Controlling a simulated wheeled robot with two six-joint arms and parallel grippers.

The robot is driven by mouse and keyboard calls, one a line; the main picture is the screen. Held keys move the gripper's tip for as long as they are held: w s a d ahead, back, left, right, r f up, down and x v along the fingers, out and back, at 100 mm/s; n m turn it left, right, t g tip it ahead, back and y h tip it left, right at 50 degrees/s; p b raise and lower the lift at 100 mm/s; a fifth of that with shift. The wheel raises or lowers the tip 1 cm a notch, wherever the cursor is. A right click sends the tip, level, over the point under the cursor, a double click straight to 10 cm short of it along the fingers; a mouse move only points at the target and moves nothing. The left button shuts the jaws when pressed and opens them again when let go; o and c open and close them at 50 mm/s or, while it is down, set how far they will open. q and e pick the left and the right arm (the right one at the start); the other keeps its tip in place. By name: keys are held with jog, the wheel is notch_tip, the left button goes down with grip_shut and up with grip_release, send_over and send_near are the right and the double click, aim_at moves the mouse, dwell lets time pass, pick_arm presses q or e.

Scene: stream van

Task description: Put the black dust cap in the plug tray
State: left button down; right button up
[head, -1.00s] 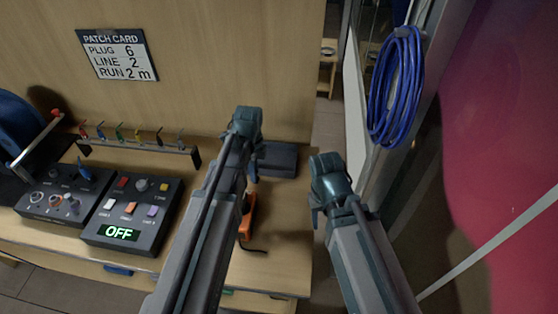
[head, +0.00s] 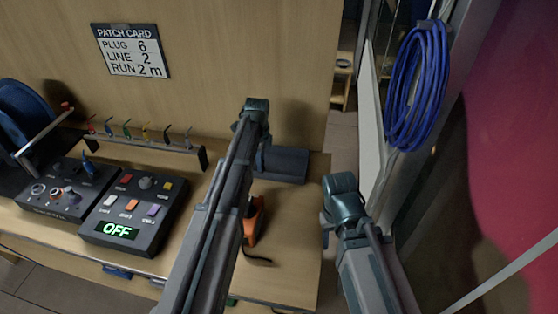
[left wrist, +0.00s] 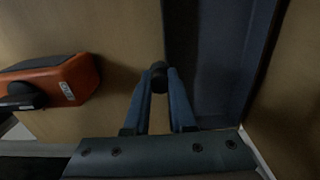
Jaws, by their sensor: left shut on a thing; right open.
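The small black dust cap (left wrist: 159,70) is held between the blue fingertips of my left gripper (left wrist: 159,82) in the left wrist view. In that view it is close to the left wall of the plug tray, a dark blue-grey open tray (left wrist: 215,65), and appears to be above it or at its edge; its height is unclear. In the head view the plug tray (head: 285,164) sits at the desk's back right, partly behind my left arm, which hides the cap and fingers. My right gripper (head: 327,228) is open and empty, right of the desk edge.
Control boxes (head: 135,215), one reading OFF, and a rack of coloured plugs (head: 145,146) stand further left. Blue cable (head: 418,85) hangs at right. The wooden wall closes the desk's back.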

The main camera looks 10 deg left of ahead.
pick_arm(q)
jog(key=w+d, duration=0.1)
jog(key=w, duration=0.1)
jog(key=w+d, duration=0.3)
jog(key=w, duration=0.1)
jog(key=shift+w+d+f+b, duration=0.1)
jog(key=shift+d+f+b, duration=0.1)
jog(key=shift+f+b, duration=0.15)
jog(key=shift+w, duration=0.1)
jog(key=shift+w+d+f, duration=0.1)
jog(key=shift+w+d, duration=0.5)
jog(key=shift+w, duration=0.3)
notch_tip(320, 180, down, 4)
jog(key=b, duration=0.4)
jog(key=shift+d, duration=0.1)
jog(key=shift+r, duration=0.25)
jog(key=shift+f, duration=0.15)
jog(key=c, duration=0.8)
grip_release()
jog(key=shift+o, duration=0.2)
